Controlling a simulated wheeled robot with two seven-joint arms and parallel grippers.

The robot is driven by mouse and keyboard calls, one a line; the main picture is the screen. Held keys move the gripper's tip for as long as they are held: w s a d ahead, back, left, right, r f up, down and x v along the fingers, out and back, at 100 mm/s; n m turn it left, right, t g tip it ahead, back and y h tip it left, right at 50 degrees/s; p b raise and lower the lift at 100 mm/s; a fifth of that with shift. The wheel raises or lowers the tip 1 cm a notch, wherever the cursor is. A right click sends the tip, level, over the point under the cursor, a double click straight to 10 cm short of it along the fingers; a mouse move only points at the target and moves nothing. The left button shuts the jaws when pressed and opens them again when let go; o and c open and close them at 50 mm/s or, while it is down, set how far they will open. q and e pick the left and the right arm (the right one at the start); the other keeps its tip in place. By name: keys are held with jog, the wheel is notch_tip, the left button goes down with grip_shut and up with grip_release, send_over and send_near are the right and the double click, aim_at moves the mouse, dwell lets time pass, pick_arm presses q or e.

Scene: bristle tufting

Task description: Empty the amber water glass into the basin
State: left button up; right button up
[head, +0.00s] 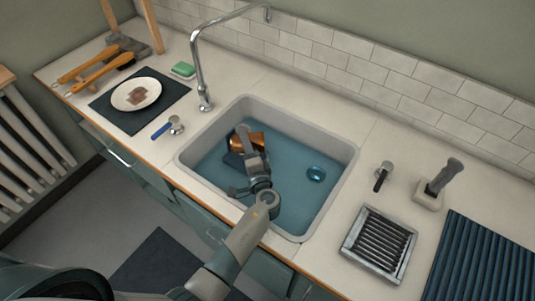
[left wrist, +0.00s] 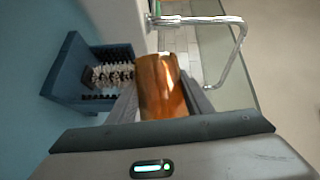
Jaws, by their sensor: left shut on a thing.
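The amber water glass (head: 249,141) is held over the basin (head: 345,165), which has blue water or a blue floor inside. My left gripper (head: 252,157) is shut on the glass and partly covers it. In the left wrist view the glass (left wrist: 161,85) sits between the fingers of my left gripper (left wrist: 160,105). The faucet lies sideways in that view, and the glass looks tipped well over onto its side. Whether any water is in it or running out, I cannot tell. My right gripper is not in view.
A small blue glassy object (head: 316,173) is in the basin's right part. The faucet (head: 199,75) stands behind. A drain rack (head: 379,243) and plate (head: 136,94) flank the basin.

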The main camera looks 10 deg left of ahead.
pick_arm(q)
jog(key=shift+d+r+m+t+b, duration=0.3)
jog(key=shift+r+m+t+b, duration=0.15)
jog(key=shift+m+b, duration=0.35)
dwell(0.6)
jog(key=shift+w+d+r+m+y, duration=0.1)
jog(key=shift+d+r+m+y, duration=0.15)
jog(key=shift+m, duration=0.25)
jog(key=shift+d+r+m+t, duration=0.15)
jog(key=shift+r+m+t, duration=0.1)
jog(key=shift+r+m, duration=0.55)
jog(key=shift+f+n, duration=0.25)
jog(key=shift+n, duration=0.05)
jog(key=n+p, duration=0.1)
jog(key=a+f+n+g, duration=0.1)
jog(key=f+n+p, duration=0.1)
jog(key=n, duration=0.1)
jog(key=shift+a+g+p, duration=0.25)
jog(key=shift+g+p, duration=0.05)
jog(key=shift+p, duration=0.05)
jog(key=shift+a+r+p, duration=0.15)
jog(key=shift+r+p, duration=0.25)
jog(key=shift+r, duration=0.1)
jog(key=shift+f, duration=0.15)
